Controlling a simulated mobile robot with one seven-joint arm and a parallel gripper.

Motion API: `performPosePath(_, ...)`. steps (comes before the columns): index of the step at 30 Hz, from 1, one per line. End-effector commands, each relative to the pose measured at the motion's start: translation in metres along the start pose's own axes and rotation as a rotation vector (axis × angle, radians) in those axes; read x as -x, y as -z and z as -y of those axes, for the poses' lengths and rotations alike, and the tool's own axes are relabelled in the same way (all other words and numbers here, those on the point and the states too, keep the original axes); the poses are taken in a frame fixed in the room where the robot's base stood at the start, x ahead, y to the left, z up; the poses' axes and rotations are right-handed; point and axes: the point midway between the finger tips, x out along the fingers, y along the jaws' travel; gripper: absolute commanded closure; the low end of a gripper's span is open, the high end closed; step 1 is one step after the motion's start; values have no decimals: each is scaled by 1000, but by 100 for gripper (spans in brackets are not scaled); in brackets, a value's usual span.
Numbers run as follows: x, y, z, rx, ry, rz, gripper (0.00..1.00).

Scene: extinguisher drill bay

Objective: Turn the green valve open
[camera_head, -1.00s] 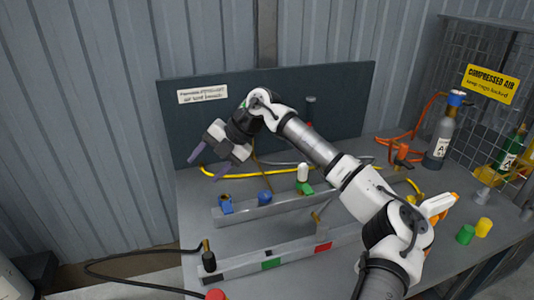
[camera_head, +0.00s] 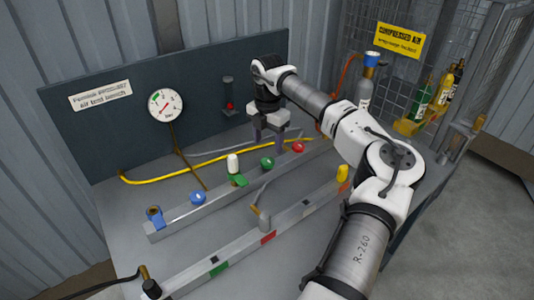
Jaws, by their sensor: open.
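On the back rail (camera_head: 180,223), a round green knob (camera_head: 267,163) sits right of a green fitting (camera_head: 238,181) with a white cylinder (camera_head: 233,164) standing at it. I cannot tell which of the two green parts is the valve, or how far it is turned. My gripper (camera_head: 269,143) points down above the rail, open and empty. Its fingers are just behind and above the green knob, between it and the red knob (camera_head: 298,147). I cannot tell whether a finger touches anything.
A blue knob (camera_head: 198,197) and a blue fitting (camera_head: 155,218) are on the rail's left. A yellow hose (camera_head: 200,163) runs behind it, below a gauge (camera_head: 165,105). A front rail (camera_head: 240,252) has a metal lever (camera_head: 262,215). Bottles (camera_head: 420,101) stand right.

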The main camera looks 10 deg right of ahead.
Motion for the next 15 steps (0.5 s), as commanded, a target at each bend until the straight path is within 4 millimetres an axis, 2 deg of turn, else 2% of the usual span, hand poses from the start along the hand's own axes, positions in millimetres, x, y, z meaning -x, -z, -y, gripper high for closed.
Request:
performPosePath(6,-40,2,0,2,0,-3,41)
performPosePath(9,-52,1,-1,1,-2,-2,41)
performPosePath(15,-65,1,-1,2,-1,-2,41)
